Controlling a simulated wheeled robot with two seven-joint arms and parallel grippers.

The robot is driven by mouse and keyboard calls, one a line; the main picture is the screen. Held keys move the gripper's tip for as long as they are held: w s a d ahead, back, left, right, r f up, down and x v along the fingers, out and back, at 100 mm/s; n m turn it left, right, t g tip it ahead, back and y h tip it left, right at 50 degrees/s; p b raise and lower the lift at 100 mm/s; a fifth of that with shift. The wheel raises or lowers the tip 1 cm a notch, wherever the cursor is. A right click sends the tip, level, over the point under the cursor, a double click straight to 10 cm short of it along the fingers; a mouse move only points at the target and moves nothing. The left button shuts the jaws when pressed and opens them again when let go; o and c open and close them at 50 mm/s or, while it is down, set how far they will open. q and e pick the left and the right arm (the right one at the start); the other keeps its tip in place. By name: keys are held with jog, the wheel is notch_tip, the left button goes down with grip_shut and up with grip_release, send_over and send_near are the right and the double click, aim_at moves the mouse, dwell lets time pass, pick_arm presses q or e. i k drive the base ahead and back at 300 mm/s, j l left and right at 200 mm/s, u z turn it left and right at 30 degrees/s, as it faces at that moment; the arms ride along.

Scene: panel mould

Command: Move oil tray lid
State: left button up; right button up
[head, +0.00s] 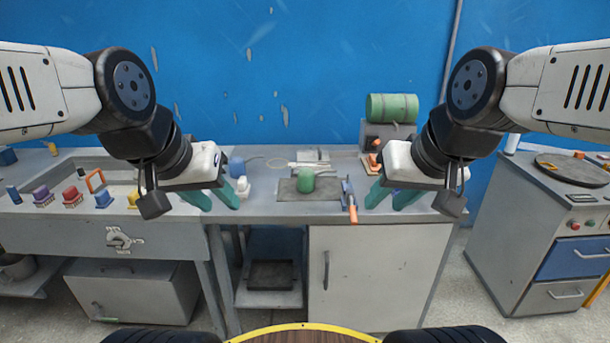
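A dark grey flat plate (325,191) lies on the middle of the workbench, with a green rounded piece (306,180) on it. This looks like the oil tray with its lid or lid knob, but I cannot tell the parts apart for sure. My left gripper (217,201) is open and empty, left of the plate, with its teal fingers pointing down. My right gripper (391,199) is open and empty, right of the plate. Neither gripper touches the plate or the green piece.
An orange-handled tool (351,204) stands just right of the plate. A green drum (391,108) sits on a grey stand behind. A blue rounded object (237,165) and a white piece (243,187) are near my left gripper. Coloured blocks (72,196) line the left bench.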

aim_at(313, 153)
jog(key=i+j, duration=0.15)
jog(key=i, duration=0.5)
jog(key=i+j, duration=0.15)
jog(key=i, duration=0.55)
